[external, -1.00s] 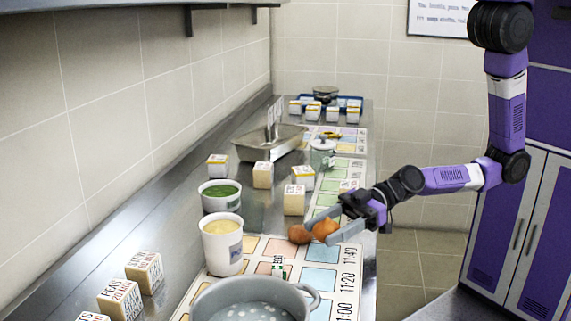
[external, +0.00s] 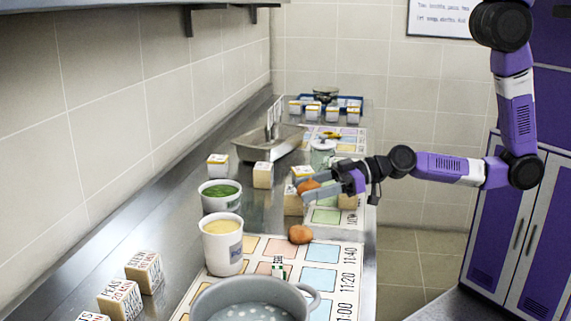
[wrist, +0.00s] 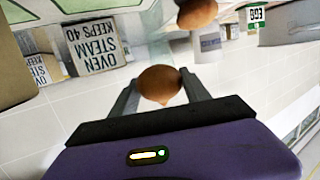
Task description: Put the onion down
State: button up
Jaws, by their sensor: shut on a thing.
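My gripper (external: 308,193) is shut on a brown onion (external: 309,185) and holds it over the counter, in front of the pale blocks. In the wrist view the held onion (wrist: 160,84) sits between the two grey fingers. A second onion (external: 300,235) rests on the mat of coloured squares, nearer the camera and apart from my gripper. It also shows at the top of the wrist view (wrist: 197,13).
A grey pot (external: 252,302) stands at the near end. A white tub of yellow contents (external: 222,250) and a bowl of green contents (external: 220,203) stand left of the onions. Coloured squares of the mat (external: 319,252) lie bare beside the second onion.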

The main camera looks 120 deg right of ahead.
jog(key=s+d+r+m+g+h, duration=0.3)
jog(key=s+d+r, duration=0.15)
jog(key=s, duration=0.35)
jog(key=s+d+r+m+g+h, duration=0.2)
jog(key=s+d+r+m+h, duration=0.15)
jog(key=s+d, duration=0.4)
jog(key=s+d+r+m+g+h, duration=0.25)
jog(key=s+d+r, duration=0.2)
jog(key=s, duration=0.45)
jog(key=shift+g, duration=0.35)
jog(key=f, duration=0.5)
jog(key=f+b, duration=0.1)
jog(key=f, duration=0.8)
jog(key=shift+s+a+f, duration=0.25)
jog(key=shift+a+f, duration=0.05)
jog(key=shift+f, duration=0.05)
jog(key=shift+f+b, duration=0.85)
jog(key=shift+f, duration=1.8)
jog(key=shift+f, duration=0.15)
jog(key=o, duration=1.5)
jog(key=shift+c, duration=0.2)
